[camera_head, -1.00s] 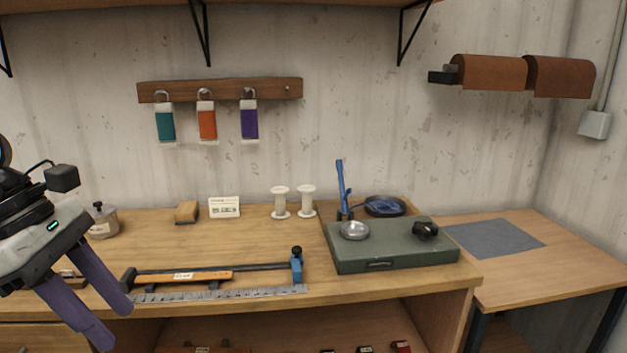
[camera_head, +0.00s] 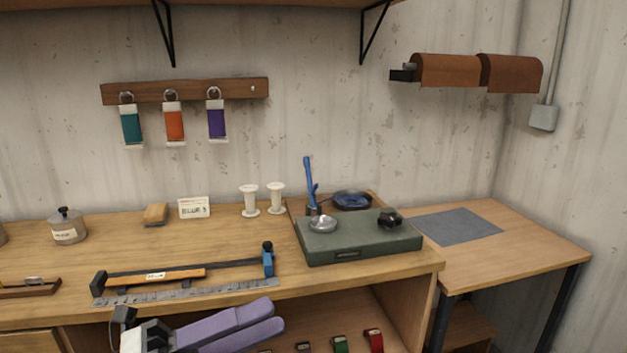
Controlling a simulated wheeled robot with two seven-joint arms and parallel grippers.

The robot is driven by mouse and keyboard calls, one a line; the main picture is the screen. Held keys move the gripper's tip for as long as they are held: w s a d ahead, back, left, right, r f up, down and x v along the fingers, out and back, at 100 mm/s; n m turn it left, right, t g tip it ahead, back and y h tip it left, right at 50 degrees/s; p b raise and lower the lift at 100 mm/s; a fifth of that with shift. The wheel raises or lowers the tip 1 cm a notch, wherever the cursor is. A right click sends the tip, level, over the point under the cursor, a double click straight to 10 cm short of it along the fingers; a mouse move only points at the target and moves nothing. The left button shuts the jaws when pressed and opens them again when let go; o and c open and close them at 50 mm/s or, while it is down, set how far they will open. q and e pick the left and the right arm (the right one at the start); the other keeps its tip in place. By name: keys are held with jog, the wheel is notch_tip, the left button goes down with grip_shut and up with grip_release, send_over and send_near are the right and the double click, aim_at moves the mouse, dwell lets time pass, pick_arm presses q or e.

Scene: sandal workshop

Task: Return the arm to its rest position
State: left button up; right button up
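My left gripper (camera_head: 274,312) is at the bottom of the head view, in front of the workbench (camera_head: 340,277) and its lower shelf. Its two purple fingers point right. They lie side by side with their tips a little apart, seen at a slant, and nothing shows between them. The rest of my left arm is mostly cut off by the bottom edge. My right gripper is not in view.
A clamp-like tool (camera_head: 180,276) and a metal ruler (camera_head: 185,293) lie near the bench's front edge, just beyond my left gripper. A green box (camera_head: 365,240) stands at the right end. Small coloured items, including a red one (camera_head: 373,340), are on the shelf below.

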pick_arm(q)
jog(key=w+a+f+n+t+y, duration=0.1)
jog(key=a+f+n+t+y, duration=0.2)
jog(key=f+n+y, duration=0.35)
jog(key=a+f+n+t+y, duration=0.2)
jog(key=f+n+t+y, duration=0.15)
jog(key=f+n, duration=0.55)
jog(key=w+a+f+n+t+y, duration=0.1)
jog(key=a+f+n+t+y, duration=0.25)
jog(key=f+n, duration=0.45)
jog(key=s+f+n+g+y, duration=0.4)
jog(key=s+f+n+g, duration=0.4)
jog(key=s+f, duration=1)
jog(key=n, duration=0.2)
jog(key=shift+s+a+f+n, duration=0.15)
jog(key=shift+a+f+n, duration=0.15)
jog(key=shift+a+n, duration=0.1)
